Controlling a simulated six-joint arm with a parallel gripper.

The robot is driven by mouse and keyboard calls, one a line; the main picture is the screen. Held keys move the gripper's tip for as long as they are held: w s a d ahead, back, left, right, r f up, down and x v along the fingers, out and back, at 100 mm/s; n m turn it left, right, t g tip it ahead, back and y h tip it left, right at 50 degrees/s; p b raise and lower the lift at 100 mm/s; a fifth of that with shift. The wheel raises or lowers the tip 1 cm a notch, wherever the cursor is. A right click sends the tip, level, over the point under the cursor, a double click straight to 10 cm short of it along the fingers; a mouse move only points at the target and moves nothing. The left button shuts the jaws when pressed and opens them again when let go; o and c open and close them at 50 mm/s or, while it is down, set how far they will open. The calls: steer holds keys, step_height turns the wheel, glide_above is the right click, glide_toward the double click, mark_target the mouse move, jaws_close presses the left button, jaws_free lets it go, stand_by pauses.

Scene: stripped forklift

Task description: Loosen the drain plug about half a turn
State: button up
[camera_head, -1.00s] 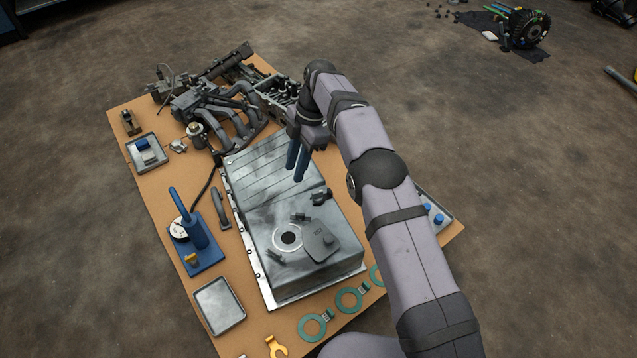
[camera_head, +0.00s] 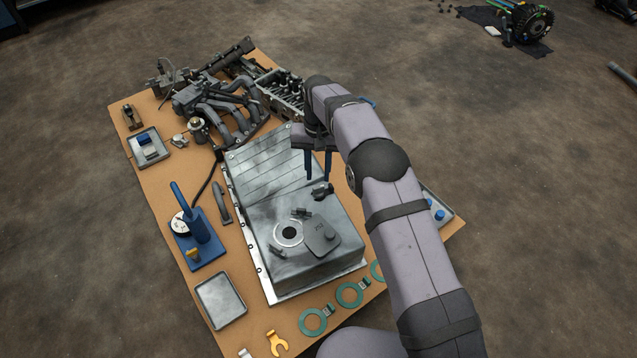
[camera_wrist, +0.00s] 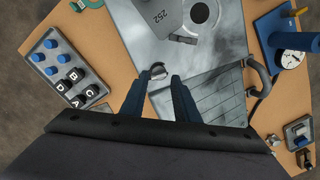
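The grey metal tank (camera_head: 262,205) lies on the cardboard-coloured board. A dark fitting (camera_head: 322,190) stands on its top; it also shows in the wrist view (camera_wrist: 158,72). A smaller dark fitting (camera_head: 301,213) lies beside the round opening (camera_head: 288,233). Another small fitting (camera_head: 278,253) is at the near left. I cannot tell for certain which is the drain plug. My gripper (camera_head: 318,176) points down just above the far dark fitting. Its two blue fingers are apart and empty; in the wrist view (camera_wrist: 160,76) this fitting shows between them, nearer the left one.
A grey plate marked 252 (camera_wrist: 165,20) lies on the tank. A blue press with a gauge (camera_head: 200,240), an empty tray (camera_head: 220,300) and green rings (camera_head: 313,321) surround the tank. Engine parts (camera_head: 215,105) crowd the far end. A tray of blue and black knobs (camera_wrist: 66,70) stands beside the tank.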

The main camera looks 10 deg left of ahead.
mark_target(318, 187)
steer(key=m, duration=0.3)
steer(key=w+m, duration=0.1)
steer(key=m, duration=0.2)
steer(key=shift+m, duration=0.4)
steer(key=m, duration=0.5)
steer(key=shift+w+m+t, duration=0.2)
steer(key=shift+m+t, duration=0.1)
steer(key=shift+m, duration=0.1)
steer(key=shift+f, duration=0.15)
steer(key=shift+f+b, duration=1.7)
steer(key=shift+f, duration=1.85)
jaws_close()
